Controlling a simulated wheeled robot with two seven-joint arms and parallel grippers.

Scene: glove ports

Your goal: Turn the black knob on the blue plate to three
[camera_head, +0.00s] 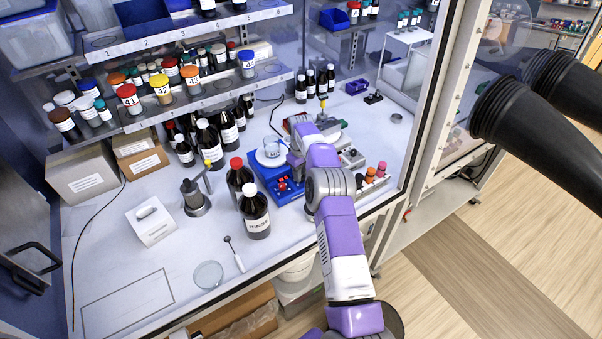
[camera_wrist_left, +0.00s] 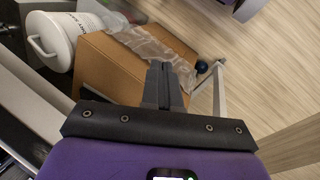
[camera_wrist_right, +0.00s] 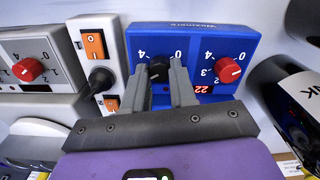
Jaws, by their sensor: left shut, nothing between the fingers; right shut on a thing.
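The blue plate (camera_wrist_right: 200,42) fills the upper middle of the right wrist view, and its blue body (camera_head: 258,172) shows in the head view. On it are the black knob (camera_wrist_right: 158,70), between printed 4 and 0, and a red knob (camera_wrist_right: 228,70) to its right with its own scale. My right gripper (camera_wrist_right: 160,78) is shut on the black knob, one finger on each side. The fingers hide part of its scale, and I cannot read its setting. My left gripper (camera_wrist_left: 164,80) is shut and empty, above a cardboard box, away from the plate.
Left of the blue plate are a white panel with orange switches (camera_wrist_right: 95,45) and a grey unit with a red knob (camera_wrist_right: 27,69). Dark bottles (camera_head: 255,212) stand close to the plate's left side. The bench's front left is mostly clear.

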